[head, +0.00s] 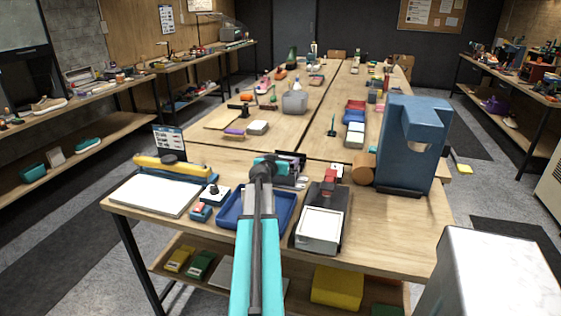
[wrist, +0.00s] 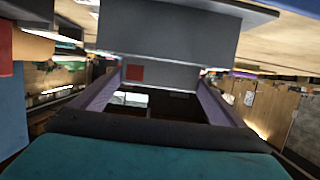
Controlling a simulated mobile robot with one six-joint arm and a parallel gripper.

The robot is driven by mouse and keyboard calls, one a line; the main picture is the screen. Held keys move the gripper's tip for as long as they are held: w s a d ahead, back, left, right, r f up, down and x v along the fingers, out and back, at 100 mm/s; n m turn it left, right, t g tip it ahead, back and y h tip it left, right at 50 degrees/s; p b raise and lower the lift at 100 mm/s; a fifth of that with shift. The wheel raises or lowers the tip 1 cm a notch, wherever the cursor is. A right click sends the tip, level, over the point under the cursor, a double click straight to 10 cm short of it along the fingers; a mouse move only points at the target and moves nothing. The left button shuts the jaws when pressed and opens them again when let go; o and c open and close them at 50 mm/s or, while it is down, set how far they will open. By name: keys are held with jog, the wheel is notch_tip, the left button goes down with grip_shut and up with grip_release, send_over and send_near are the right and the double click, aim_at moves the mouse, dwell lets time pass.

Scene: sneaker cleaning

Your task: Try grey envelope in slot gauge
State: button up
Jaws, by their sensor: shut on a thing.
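My gripper (head: 266,168) is over the back edge of the blue tray on the near table. In the wrist view its two fingers (wrist: 165,78) are shut on a flat grey piece with a small red square, which looks like the grey envelope (wrist: 185,40). In the head view I cannot make out the envelope behind my gripper. A dark upright piece with pale parts (head: 291,163) stands just right of my gripper; it may be the slot gauge, but I cannot tell. A dark edge (wrist: 250,8) crosses the top of the envelope in the wrist view; whether it touches is unclear.
The blue tray (head: 230,213) lies below my arm. A black device with a white plate (head: 320,225) stands to its right, a large blue machine (head: 408,150) farther right. Bare wood shows at front right.

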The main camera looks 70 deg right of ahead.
jog(key=o, duration=0.7)
jog(key=shift+o, duration=0.2)
jog(key=shift+r, duration=0.2)
notch_tip(320, 180, up, 6)
jog(key=p, duration=0.8)
jog(key=shift+r+p, duration=0.75)
jog(key=shift+r, duration=1.15)
